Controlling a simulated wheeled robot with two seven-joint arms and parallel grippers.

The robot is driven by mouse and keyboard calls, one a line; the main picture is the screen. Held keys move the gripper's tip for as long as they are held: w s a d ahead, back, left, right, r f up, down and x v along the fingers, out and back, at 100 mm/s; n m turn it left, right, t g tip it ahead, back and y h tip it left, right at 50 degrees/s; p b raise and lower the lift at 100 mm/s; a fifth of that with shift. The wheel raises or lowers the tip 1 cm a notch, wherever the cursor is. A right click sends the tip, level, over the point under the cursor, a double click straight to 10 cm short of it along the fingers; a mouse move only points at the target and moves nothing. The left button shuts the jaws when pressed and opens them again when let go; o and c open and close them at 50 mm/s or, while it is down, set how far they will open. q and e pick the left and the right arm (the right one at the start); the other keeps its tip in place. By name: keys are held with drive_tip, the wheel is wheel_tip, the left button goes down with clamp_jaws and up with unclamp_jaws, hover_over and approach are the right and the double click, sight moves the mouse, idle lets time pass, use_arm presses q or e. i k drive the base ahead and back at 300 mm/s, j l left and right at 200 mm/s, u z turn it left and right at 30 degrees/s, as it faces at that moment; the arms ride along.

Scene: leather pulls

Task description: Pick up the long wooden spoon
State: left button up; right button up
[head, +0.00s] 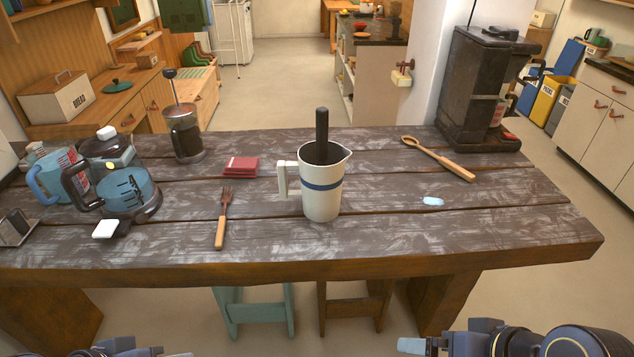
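The long wooden spoon (438,158) lies on the dark plank table (370,236) at the right, in front of the black coffee machine. Its bowl points to the back left and its lighter, thicker handle to the front right. Nothing covers it. My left gripper (150,352) shows only in part at the bottom left edge, below and in front of the table. My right gripper (418,346) is at the bottom right, also short of the table and well away from the spoon. Both are cut off by the frame, so their opening is unclear.
A white jug (320,190) with a blue band and a dark upright handle stands mid-table. The coffee machine (480,90) stands behind the spoon. A fork (222,220), red packet (241,167), French press (184,132) and glass pot (130,190) are leftward. A pale blue piece (433,201) lies in front of the spoon.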

sight(410, 141)
drive_tip(key=l+u, duration=0.25)
drive_tip(key=l, duration=0.25)
drive_tip(key=i+l+u, duration=0.25)
drive_tip(key=l, duration=0.2)
drive_tip(key=l+u, duration=0.25)
drive_tip(key=l, duration=0.25)
drive_tip(key=i+l+u, duration=0.2)
drive_tip(key=l, duration=0.35)
drive_tip(key=k+j, duration=0.05)
